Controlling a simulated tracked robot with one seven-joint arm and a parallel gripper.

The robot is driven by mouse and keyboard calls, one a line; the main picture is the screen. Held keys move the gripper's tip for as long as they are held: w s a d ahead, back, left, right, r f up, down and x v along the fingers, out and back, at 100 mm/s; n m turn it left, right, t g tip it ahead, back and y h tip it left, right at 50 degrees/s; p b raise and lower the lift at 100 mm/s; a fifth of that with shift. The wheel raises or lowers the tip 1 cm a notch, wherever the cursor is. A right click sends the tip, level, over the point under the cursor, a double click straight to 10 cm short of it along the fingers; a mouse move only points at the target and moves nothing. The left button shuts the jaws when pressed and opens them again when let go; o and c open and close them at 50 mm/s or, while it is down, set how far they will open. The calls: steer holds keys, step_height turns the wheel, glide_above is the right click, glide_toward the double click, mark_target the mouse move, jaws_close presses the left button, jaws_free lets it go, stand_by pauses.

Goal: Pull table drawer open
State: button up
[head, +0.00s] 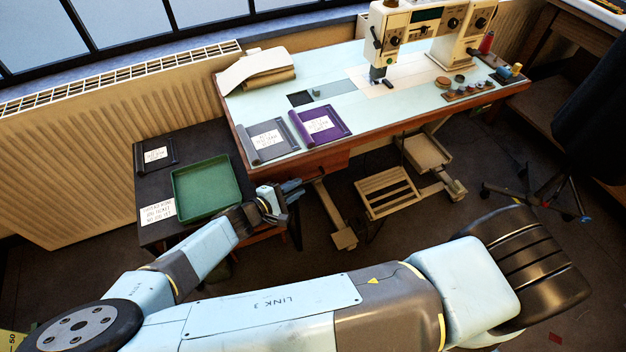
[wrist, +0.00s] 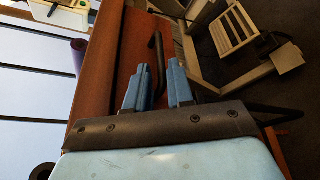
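The table (head: 400,110) has a pale top and a reddish-brown wooden edge. Its drawer (head: 327,160) sits under the left part of the top, with its front mostly in shadow in the head view. In the wrist view the reddish-brown drawer front (wrist: 128,48) carries a dark bar handle (wrist: 156,48). The drawer looks shut. My gripper (head: 292,187) is near the table's left front corner. In the wrist view my gripper (wrist: 162,68) has its blue fingers apart. The handle's lower end shows between them; contact cannot be told.
A black side table (head: 152,201) with a green tray (head: 206,187) stands left of my gripper. The table's leg frame and wooden treadle (head: 388,192) are to the right. A sewing machine (head: 420,32) and folded cloths (head: 320,123) are on top.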

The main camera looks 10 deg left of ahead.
mark_target(311, 180)
steer(key=shift+x, duration=3.15)
steer(key=shift+c, duration=0.2)
jaws_close()
steer(key=shift+s+d, duration=0.1)
steer(key=shift+d, duration=0.2)
steer(key=shift+s, duration=0.1)
